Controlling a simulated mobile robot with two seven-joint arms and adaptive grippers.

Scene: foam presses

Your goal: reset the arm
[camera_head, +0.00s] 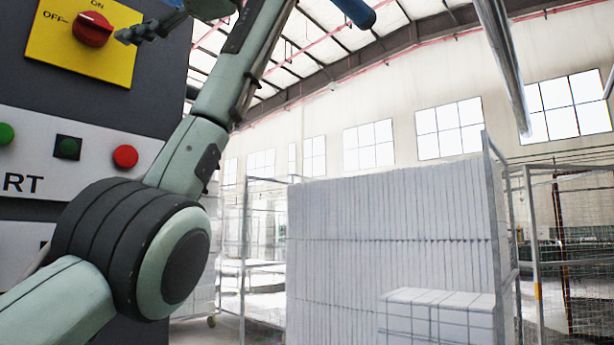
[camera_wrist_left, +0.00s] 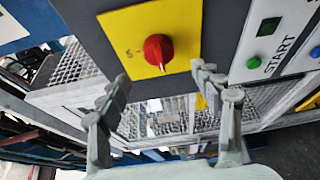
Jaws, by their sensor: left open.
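My left arm comes in from the left in the head view, bends at a large elbow joint and rises to the top. My left gripper (camera_head: 138,34) is only partly visible there, just right of a red rotary switch (camera_head: 92,29) on a yellow plate (camera_head: 60,52). In the left wrist view my left gripper (camera_wrist_left: 166,88) is open, its fingers spread and empty. The red switch (camera_wrist_left: 158,49) shows beyond the fingertips, between them in the picture and apart from them. ON and OFF marks surround the switch; its exact setting is unclear. My right gripper is not in view.
The dark control panel also carries a green button (camera_head: 6,133), a dark green button (camera_head: 68,147) and a red button (camera_head: 125,156). Stacked white foam blocks (camera_head: 390,220) stand behind, with metal cage frames (camera_head: 505,240) beside them. The air right of my arm looks clear.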

